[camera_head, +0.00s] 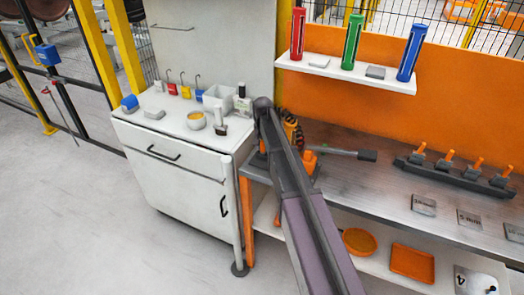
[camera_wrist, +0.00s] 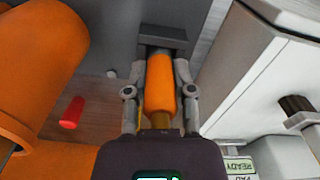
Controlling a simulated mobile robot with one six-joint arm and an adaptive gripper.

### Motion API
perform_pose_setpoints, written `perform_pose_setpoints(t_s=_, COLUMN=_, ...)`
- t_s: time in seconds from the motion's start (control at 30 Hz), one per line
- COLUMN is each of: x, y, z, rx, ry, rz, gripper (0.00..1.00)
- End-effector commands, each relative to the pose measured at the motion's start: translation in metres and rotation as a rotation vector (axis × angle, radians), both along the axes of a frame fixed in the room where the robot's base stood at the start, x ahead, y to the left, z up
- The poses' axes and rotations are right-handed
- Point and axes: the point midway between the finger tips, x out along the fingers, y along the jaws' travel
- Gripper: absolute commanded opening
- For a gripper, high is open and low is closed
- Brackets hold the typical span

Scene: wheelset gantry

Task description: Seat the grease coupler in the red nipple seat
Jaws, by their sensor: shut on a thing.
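My gripper (camera_wrist: 161,76) is shut on an orange cylindrical piece (camera_wrist: 160,92) in the wrist view, with one finger on each side. The piece has a brass-coloured lower end, and a grey block (camera_wrist: 162,36) shows just past its upper end. It may be the grease coupler; its full shape is hidden. A small red cylinder (camera_wrist: 72,112) lies to the left, apart from the gripper. I cannot tell whether it is the red nipple seat. In the head view my arm hides most of the gripper.
A large orange cylinder (camera_wrist: 45,60) is close on the gripper's left. A white cabinet (camera_head: 180,165) bears small items. A shelf (camera_head: 345,74) holds red, green and blue tubes above the grey bench (camera_head: 365,185). A rack (camera_head: 455,178) of orange-handled pieces stands right.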

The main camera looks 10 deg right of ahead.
Motion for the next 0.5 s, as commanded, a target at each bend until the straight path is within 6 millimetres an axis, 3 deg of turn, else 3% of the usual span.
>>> perform_pose_setpoints(t_s=0.5, x=0.0002, y=0.0, z=0.0062, rx=0.001, ry=0.0, rz=0.0, gripper=0.0)
